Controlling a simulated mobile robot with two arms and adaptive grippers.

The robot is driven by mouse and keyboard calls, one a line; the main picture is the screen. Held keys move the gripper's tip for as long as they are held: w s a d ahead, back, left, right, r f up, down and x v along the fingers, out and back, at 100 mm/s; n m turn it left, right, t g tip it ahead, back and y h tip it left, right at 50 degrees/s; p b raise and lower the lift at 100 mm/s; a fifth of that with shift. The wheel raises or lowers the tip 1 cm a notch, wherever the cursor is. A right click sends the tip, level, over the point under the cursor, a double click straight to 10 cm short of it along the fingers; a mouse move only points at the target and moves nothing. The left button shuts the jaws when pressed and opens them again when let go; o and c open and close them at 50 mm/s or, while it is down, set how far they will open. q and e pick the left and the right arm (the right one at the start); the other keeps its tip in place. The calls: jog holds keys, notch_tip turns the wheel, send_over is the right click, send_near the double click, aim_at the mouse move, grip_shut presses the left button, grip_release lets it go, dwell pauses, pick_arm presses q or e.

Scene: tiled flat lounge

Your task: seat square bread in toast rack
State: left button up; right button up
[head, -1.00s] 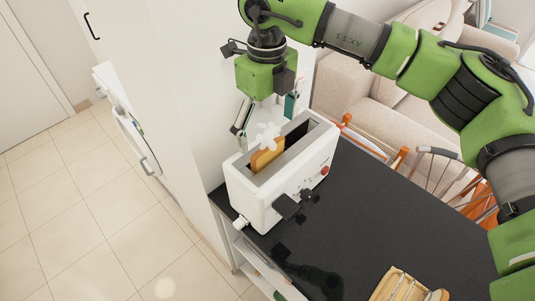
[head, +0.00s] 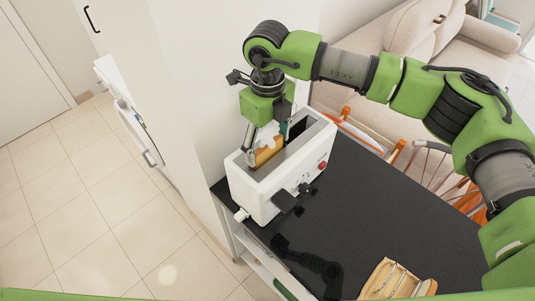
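A toasted square bread slice (head: 267,152) stands in a slot of the white toaster (head: 262,190), its top edge sticking out. My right gripper (head: 266,140) points down over the toaster. Its fingers are apart, at either side of the bread's top; whether they touch it cannot be told. The toast rack (head: 398,282), a wooden base with metal wires, lies at the front right of the counter, partly cut by the lower frame edge. My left gripper is out of view.
The toaster stands on a black countertop (head: 375,210), close to a white wall or cabinet. Between toaster and rack the counter is clear. A chair with orange parts (head: 372,138) and a beige sofa (head: 440,35) stand behind.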

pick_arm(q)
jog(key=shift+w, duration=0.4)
pick_arm(e)
jog(key=shift+r, duration=0.1)
jog(key=shift+w+r+b, duration=0.1)
jog(key=shift+r+b, duration=0.25)
notch_tip(320, 180, up, 8)
jog(key=b, duration=0.3)
jog(key=shift+f, duration=0.15)
jog(key=shift+r+b, duration=0.3)
jog(key=shift+r, duration=0.45)
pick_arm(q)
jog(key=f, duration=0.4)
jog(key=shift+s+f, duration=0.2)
pick_arm(e)
jog(key=shift+f, duration=0.1)
